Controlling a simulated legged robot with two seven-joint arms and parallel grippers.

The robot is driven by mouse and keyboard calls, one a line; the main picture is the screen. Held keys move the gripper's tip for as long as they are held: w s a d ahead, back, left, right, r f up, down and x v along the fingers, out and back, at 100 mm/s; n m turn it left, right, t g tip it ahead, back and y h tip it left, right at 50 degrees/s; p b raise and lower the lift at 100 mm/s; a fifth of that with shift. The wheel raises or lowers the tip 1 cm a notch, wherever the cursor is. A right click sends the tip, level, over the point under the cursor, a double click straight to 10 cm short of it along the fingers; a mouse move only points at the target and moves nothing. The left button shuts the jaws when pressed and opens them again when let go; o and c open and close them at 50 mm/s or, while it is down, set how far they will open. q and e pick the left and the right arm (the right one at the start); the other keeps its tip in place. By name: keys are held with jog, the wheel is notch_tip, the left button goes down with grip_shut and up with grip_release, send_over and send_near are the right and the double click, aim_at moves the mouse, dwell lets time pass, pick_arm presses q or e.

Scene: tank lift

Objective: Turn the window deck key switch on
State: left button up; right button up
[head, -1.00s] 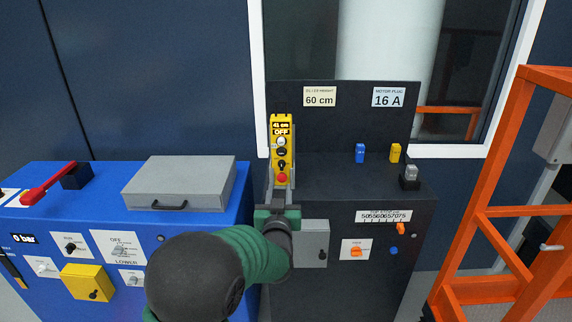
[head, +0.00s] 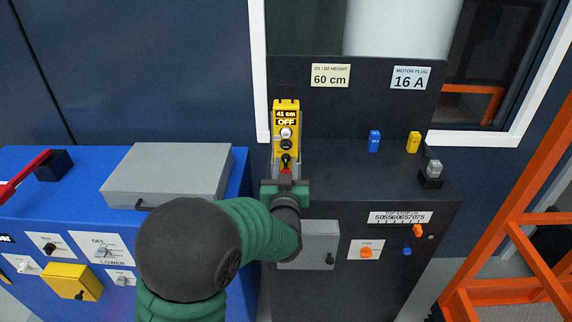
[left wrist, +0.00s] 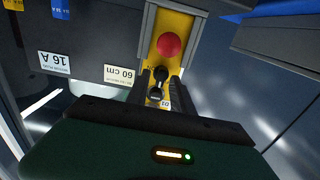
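The yellow control pendant (head: 287,119) stands upright on the dark window deck, its display reading "41 cm" and "OFF". A black key switch (head: 286,160) sits low on its face; it also shows in the left wrist view (left wrist: 158,83). The red button (left wrist: 169,45) shows in the left wrist view, but is mostly covered in the head view. My left gripper (head: 286,178) is in front of the pendant's lower part. In the left wrist view its dark fingers (left wrist: 159,88) are apart, one on each side of the key switch; contact cannot be told. My right gripper is out of view.
The dark deck (head: 340,172) carries a blue plug (head: 374,141), a yellow plug (head: 413,142) and a grey one (head: 434,170). A blue cabinet with a grey lidded box (head: 165,172) stands left. An orange frame (head: 508,230) is at right.

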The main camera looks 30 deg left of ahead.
pick_arm(q)
jog(key=shift+w+a+f, duration=0.1)
grip_shut()
